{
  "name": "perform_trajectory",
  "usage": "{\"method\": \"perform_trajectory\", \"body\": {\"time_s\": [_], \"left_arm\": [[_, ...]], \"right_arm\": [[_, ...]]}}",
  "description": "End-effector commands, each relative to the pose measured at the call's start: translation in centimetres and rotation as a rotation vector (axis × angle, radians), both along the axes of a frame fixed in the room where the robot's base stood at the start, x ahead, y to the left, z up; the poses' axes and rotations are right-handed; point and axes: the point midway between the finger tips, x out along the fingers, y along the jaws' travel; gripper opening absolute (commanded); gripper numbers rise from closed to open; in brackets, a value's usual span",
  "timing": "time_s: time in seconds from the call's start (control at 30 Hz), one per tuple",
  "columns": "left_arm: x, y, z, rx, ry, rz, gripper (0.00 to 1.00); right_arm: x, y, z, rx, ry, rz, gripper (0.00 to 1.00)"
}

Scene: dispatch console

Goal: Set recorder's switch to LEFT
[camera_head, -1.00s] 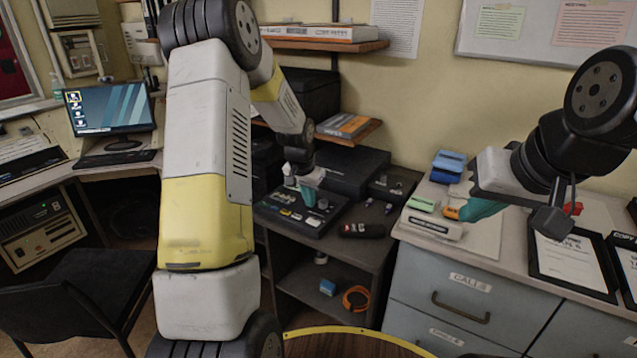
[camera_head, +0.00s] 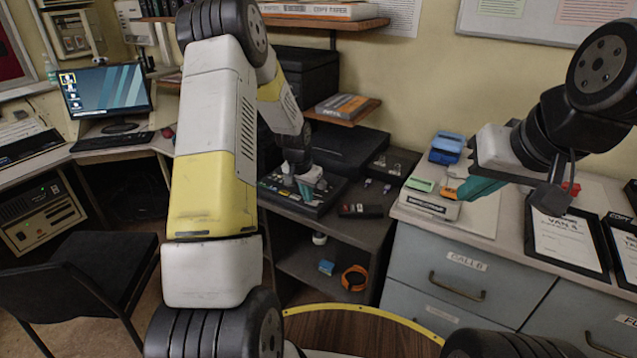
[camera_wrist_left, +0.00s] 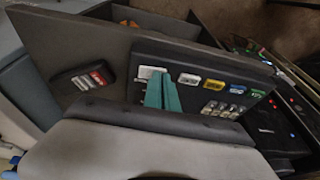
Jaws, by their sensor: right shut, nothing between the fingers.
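A black panel (camera_head: 272,187) with coloured labels and small controls lies on the dark desk in the middle. In the left wrist view the panel (camera_wrist_left: 205,62) shows white, yellow, blue and green labels beside rows of pale buttons. I see no readable recorder name, and the switch's setting is too small to tell. My left gripper (camera_head: 312,184) points down over the right part of the panel; its teal fingers (camera_wrist_left: 162,92) lie close together, hiding part of it. Whether they touch it is unclear. My right gripper (camera_head: 480,187) is shut and empty above the right counter.
A small black device (camera_head: 360,211) lies at the desk's front edge. A box with small items (camera_head: 391,164) stands behind it. Blue (camera_head: 446,147) and green (camera_head: 420,184) things lie on the counter under and beside my right gripper. An orange ring (camera_head: 355,278) is on the lower shelf.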

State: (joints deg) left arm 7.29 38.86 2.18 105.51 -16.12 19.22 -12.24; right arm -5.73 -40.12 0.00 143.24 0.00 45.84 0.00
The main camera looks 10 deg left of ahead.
Motion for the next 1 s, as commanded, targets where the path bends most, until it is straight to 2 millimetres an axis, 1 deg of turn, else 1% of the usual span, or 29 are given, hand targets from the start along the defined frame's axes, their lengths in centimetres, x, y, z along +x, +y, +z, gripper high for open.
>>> {"method": "perform_trajectory", "body": {"time_s": [0.23, 0.53, 0.87, 1.0], "left_arm": [[-0.2, -0.2, -0.3, 0.000, 0.005, -0.001, 0.00], [-0.7, -1.5, 0.0, 0.000, 0.008, -0.004, 0.00], [-0.7, -1.6, 0.2, 0.000, 0.004, 0.000, 0.00], [-0.6, -1.7, 1.0, 0.000, 0.001, -0.001, 0.00]], "right_arm": [[0.0, 0.0, 0.0, 0.000, 0.000, 0.000, 0.00], [0.0, 0.0, 0.0, 0.000, 0.000, 0.000, 0.00], [0.0, 0.0, 0.0, 0.000, 0.000, 0.000, 0.00], [0.0, 0.0, 0.0, 0.000, 0.000, 0.000, 0.00]]}}
